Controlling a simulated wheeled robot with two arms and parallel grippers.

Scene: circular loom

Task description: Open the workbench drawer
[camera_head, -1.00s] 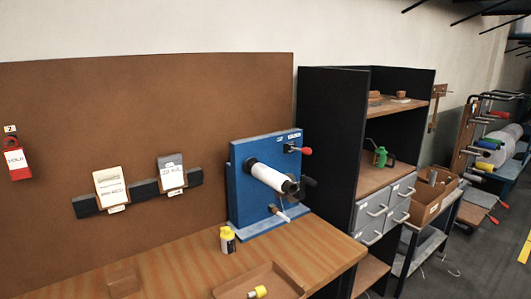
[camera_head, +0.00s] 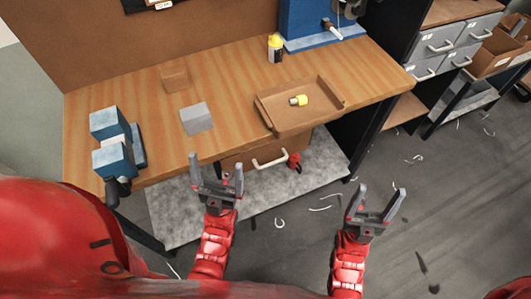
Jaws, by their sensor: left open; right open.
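The workbench drawer (camera_head: 240,161) is a brown box front under the wooden workbench top (camera_head: 225,85), with a pale bar handle (camera_head: 270,160). It looks shut or nearly so under the top's front edge. My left gripper (camera_head: 217,172) is open and empty, in front of the bench and left of the handle. My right gripper (camera_head: 378,205) is open and empty, farther right and apart from the bench, over the floor. Neither touches the handle.
A red object (camera_head: 294,161) sits on the lower shelf (camera_head: 185,205). Scraps litter the floor.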

